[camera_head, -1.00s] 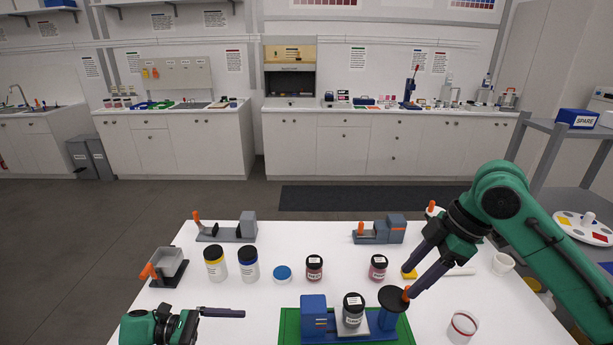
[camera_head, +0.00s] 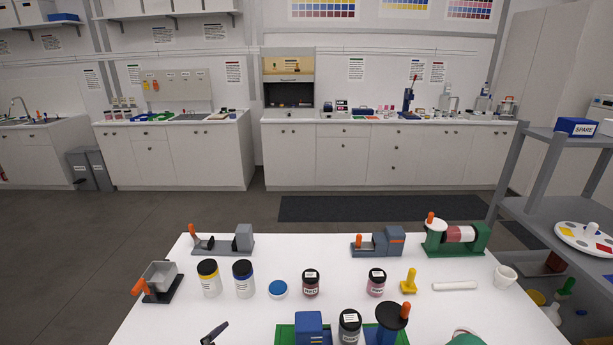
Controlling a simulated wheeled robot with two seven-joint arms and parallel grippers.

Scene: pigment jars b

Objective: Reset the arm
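Only a dark finger of my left gripper (camera_head: 214,333) shows at the bottom edge, over the white table (camera_head: 240,310); whether it is open or shut is hidden. My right gripper is out of view; a green piece at the bottom right edge may be part of my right arm. A dark-lidded jar (camera_head: 349,327) stands in the fixture on the green base (camera_head: 285,335), between a blue block (camera_head: 310,328) and a round dark disc (camera_head: 392,316) with an orange knob. No gripper finger shows at this fixture.
Yellow-label (camera_head: 209,279) and blue-label (camera_head: 243,280) jars, a blue lid (camera_head: 278,289) and two small jars (camera_head: 311,283) (camera_head: 376,283) stand mid-table. Grey fixtures (camera_head: 223,241) (camera_head: 378,243) and a green roller fixture (camera_head: 457,236) line the back. A shelf rack (camera_head: 556,210) stands right.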

